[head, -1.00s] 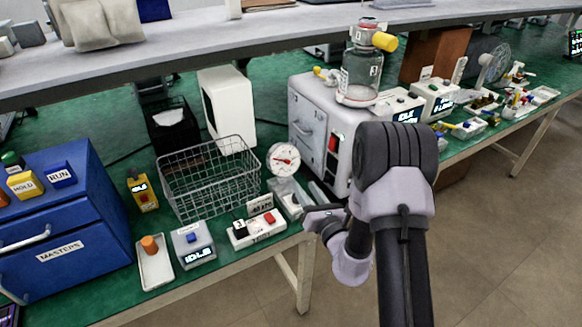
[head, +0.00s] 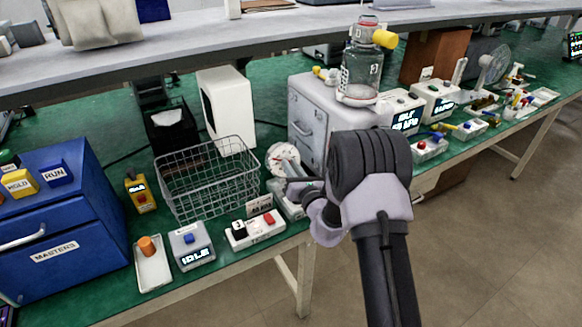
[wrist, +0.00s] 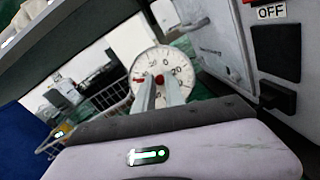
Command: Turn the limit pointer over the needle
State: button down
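The round white dial gauge (wrist: 178,62) stands upright ahead of my gripper in the wrist view, with dark scale marks and numbers. A red hub (wrist: 160,79) shows near the dial's middle, with another red bit left of it. I cannot separate the needle from the limit pointer. My gripper (wrist: 159,84) has its two pale fingers in front of the dial, with a narrow gap between them, and the red hub shows between the tips. Contact cannot be told. In the head view the gauge (head: 275,157) is partly hidden behind my gripper (head: 291,168).
A wire basket (head: 208,180) stands left of the gauge, and a grey-white cabinet (head: 310,115) stands close on its right. A small white box with a red button (head: 255,229) sits in front. An OFF label (wrist: 271,12) and black switch show at right in the wrist view.

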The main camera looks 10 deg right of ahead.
jog(key=shift+f+n+y+b, duration=0.1)
jog(key=shift+n+y+b, duration=0.35)
jog(key=shift+n, duration=0.35)
jog(key=c, duration=1.4)
grip_release()
jog(key=p+v, duration=0.2)
jog(key=v, duration=1.5)
jog(key=shift+s, duration=0.25)
